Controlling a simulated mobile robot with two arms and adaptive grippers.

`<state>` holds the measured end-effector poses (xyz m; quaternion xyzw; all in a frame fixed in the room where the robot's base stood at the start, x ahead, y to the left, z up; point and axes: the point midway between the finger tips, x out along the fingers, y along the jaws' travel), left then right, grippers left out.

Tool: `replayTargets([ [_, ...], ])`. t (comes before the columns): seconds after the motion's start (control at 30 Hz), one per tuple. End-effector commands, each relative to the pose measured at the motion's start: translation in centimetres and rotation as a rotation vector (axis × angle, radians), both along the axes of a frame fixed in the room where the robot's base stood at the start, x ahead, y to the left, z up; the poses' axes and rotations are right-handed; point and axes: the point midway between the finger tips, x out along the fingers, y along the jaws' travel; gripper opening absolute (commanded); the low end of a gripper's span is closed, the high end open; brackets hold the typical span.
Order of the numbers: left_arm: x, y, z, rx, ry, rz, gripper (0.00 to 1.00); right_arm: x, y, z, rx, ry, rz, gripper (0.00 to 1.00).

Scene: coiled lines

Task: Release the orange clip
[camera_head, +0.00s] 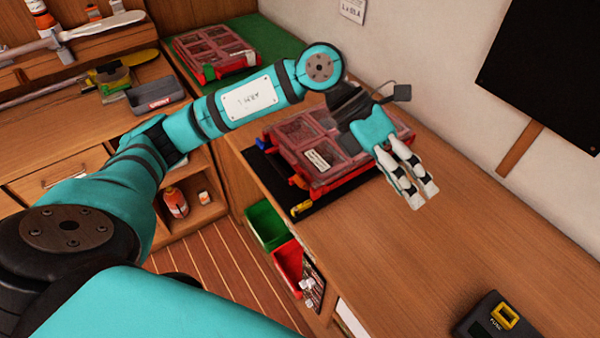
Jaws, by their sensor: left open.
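A red case (350,187) with clear lid panels lies on the wooden bench, on a dark mat. Its lid looks shut. The orange clip (298,181) is on the case's near left edge, beside a blue clip (260,145). Whether the orange clip is fastened is too small to tell. My left gripper (424,196) is open and empty at the right end of the case, with its fingers pointing down and right, away from the orange clip. My left wrist hides part of the case's back. My right gripper is out of view.
A yellow item (301,208) lies at the mat's front corner. A second red case (215,52) sits on a green mat at the back. A dark meter (495,318) is at the lower right. The bench's right middle is clear.

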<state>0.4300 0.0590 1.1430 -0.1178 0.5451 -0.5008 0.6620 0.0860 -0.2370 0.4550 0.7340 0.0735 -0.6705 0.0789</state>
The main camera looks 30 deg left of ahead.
Motion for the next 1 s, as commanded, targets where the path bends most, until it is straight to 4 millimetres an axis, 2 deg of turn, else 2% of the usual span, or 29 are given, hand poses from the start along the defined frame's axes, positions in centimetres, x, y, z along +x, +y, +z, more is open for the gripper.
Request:
replayTargets([
  [0.03,1.3,3.2,-0.7,0.159,-0.032,0.013,0.56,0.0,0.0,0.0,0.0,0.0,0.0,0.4],
  [0.1,2.5,7.8,-1.5,0.373,-0.047,0.04,0.56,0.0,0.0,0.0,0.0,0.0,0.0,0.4],
  [0.2,3.7,14.0,-1.1,0.625,-0.046,0.103,0.56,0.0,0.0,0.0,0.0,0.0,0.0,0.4],
  [0.3,4.0,18.6,-0.2,0.798,-0.029,0.163,0.56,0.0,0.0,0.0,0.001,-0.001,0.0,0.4],
  [0.4,4.0,21.2,0.6,0.894,-0.012,0.202,0.56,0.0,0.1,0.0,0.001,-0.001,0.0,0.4],
  [0.53,3.9,22.1,0.3,0.93,-0.002,0.214,0.56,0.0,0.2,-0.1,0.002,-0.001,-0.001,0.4],
  [0.63,3.9,22.1,-0.8,0.929,-0.001,0.211,0.56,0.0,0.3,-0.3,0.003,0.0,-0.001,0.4],
  [0.73,3.8,22.1,-2.6,0.927,0.001,0.209,0.56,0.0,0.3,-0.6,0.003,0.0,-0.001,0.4],
  [1.0,3.7,22.1,-8.1,0.928,0.001,0.21,0.56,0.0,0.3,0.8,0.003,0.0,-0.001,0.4],
])
